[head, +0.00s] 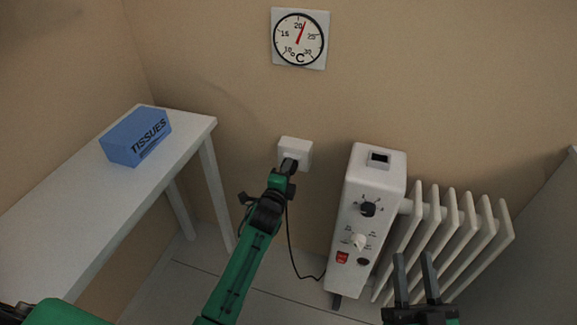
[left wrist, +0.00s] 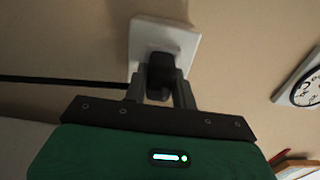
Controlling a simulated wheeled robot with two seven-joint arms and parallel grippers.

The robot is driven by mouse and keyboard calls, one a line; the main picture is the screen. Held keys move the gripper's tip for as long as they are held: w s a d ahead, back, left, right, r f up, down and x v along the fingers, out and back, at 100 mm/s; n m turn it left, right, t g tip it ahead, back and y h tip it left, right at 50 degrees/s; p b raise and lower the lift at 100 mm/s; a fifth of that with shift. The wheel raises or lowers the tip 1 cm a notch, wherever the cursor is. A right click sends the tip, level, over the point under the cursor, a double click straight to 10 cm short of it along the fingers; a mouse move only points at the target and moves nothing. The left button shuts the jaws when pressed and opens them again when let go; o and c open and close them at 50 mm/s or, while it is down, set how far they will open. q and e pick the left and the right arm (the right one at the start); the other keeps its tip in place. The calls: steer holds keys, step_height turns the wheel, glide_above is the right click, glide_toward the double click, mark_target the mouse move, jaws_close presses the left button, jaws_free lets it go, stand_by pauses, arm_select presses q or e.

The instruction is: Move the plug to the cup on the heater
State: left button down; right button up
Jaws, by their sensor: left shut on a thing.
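The black plug (left wrist: 161,68) is at the white wall socket (head: 296,149), which also shows in the left wrist view (left wrist: 141,40). It appears to be in or against the socket face; the contact is hidden. My left gripper (left wrist: 160,92) is shut on the plug, one finger on each side. In the head view my left gripper (head: 289,170) covers most of the plug. The cup (head: 378,158), a small white square holder with a dark opening, sits on top of the white heater (head: 358,200) and looks empty. My right gripper (head: 416,268) is open and empty in front of the heater.
A black cord (head: 290,247) hangs below my left gripper and runs to the heater's base. Heater fins (head: 455,230) stand to the right. A white table (head: 110,190) with a blue tissue box (head: 136,136) is at left. A thermometer (head: 299,39) hangs above. Wall between socket and heater is clear.

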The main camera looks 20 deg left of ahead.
arm_select(q)
steer(key=shift+s+p, duration=1.05)
steer(key=shift+s, duration=0.25)
stand_by(0.9)
steer(key=shift+s+a+p, duration=0.1)
steer(key=shift+s+p, duration=0.85)
steer(key=shift+s, duration=0.95)
